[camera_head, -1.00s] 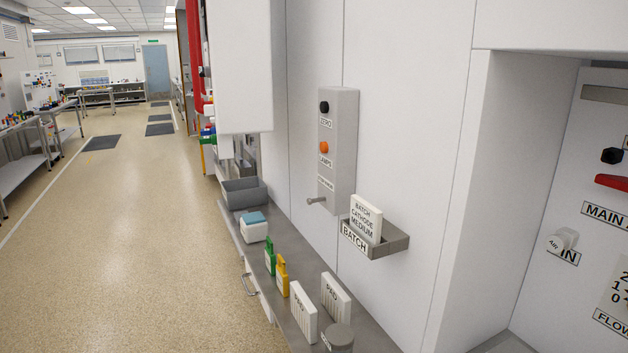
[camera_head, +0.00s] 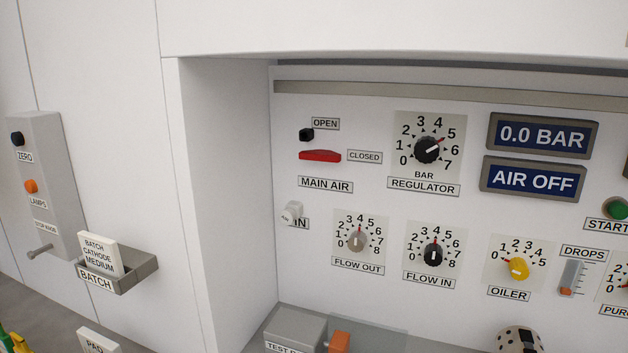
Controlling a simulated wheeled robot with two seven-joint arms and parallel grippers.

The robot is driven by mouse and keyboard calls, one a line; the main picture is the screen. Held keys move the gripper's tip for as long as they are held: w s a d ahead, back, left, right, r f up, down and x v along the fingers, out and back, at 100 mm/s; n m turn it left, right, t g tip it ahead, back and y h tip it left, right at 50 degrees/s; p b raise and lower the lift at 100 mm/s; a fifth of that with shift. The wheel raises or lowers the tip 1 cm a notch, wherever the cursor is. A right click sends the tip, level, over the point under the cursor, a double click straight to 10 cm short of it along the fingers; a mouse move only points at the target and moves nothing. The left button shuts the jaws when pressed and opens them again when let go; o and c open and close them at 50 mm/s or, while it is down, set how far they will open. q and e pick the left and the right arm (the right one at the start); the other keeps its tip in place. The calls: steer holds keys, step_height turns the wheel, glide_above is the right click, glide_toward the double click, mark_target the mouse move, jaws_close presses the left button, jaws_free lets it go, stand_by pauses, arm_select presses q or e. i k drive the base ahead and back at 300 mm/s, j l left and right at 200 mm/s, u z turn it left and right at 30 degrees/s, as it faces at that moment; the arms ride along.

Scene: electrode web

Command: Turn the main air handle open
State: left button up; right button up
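The main air handle (camera_head: 320,156) is a red lever on the white panel, above the MAIN AIR label (camera_head: 325,184). It lies about horizontal, pointing right toward the CLOSED label (camera_head: 364,157). A black block (camera_head: 306,134) sits just above its left end, beside the OPEN label (camera_head: 325,123). The display (camera_head: 532,181) reads AIR OFF, and the one above it (camera_head: 542,135) reads 0.0 BAR. Neither gripper is in view.
The panel is recessed, with a white side wall (camera_head: 222,190) at left. A regulator dial (camera_head: 427,150) and several knobs share it. A grey box (camera_head: 294,329) and an orange block (camera_head: 340,342) stand below. A batch holder (camera_head: 125,275) juts out at left.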

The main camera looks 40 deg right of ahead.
mark_target(331, 156)
steer(key=z, duration=1.45)
